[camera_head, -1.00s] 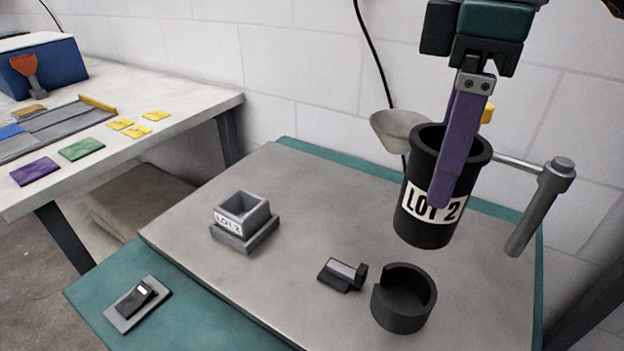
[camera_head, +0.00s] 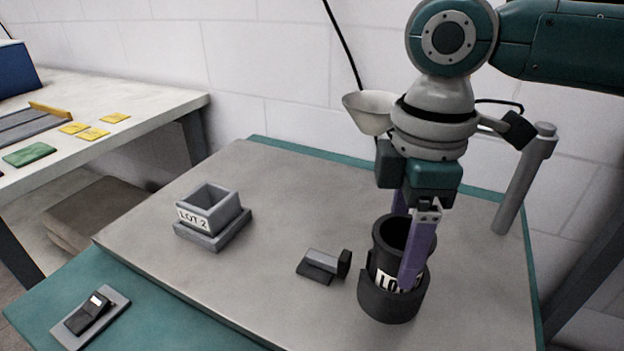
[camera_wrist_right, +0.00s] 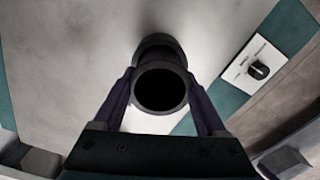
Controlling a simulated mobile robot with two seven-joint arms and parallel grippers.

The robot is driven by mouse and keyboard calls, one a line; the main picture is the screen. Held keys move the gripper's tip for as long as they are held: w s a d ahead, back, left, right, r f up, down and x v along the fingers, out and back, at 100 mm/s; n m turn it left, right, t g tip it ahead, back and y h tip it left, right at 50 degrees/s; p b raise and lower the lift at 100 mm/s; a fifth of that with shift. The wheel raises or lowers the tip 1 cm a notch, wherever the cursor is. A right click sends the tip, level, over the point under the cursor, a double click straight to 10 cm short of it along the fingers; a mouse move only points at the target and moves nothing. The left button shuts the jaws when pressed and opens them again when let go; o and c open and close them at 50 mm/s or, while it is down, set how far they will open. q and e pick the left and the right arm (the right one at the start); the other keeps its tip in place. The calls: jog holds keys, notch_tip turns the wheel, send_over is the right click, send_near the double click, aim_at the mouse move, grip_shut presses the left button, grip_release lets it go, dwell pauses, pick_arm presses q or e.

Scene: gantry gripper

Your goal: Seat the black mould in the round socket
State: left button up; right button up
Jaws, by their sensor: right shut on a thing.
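The black mould (camera_head: 388,236) is an open cylinder with a white "LOT 2" label, partly covered by a finger. It stands about upright, its lower part inside the round socket (camera_head: 388,306), a dark ring with a cut-out. The ring hides the mould's bottom, so I cannot tell whether it rests on the floor of the socket. My right gripper (camera_head: 405,270) points down, shut on the mould, its purple fingers on opposite sides. In the right wrist view the mould's round mouth (camera_wrist_right: 160,90) sits between the fingers (camera_wrist_right: 163,112). My left gripper is not in view.
A small dark block (camera_head: 323,265) lies just left of the socket. A grey square mould labelled "LOT 2" (camera_head: 208,212) sits on a grey base farther left. The grey tabletop between is clear.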

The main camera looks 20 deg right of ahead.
jog(key=shift+f, duration=0.15)
jog(key=o, duration=1.3)
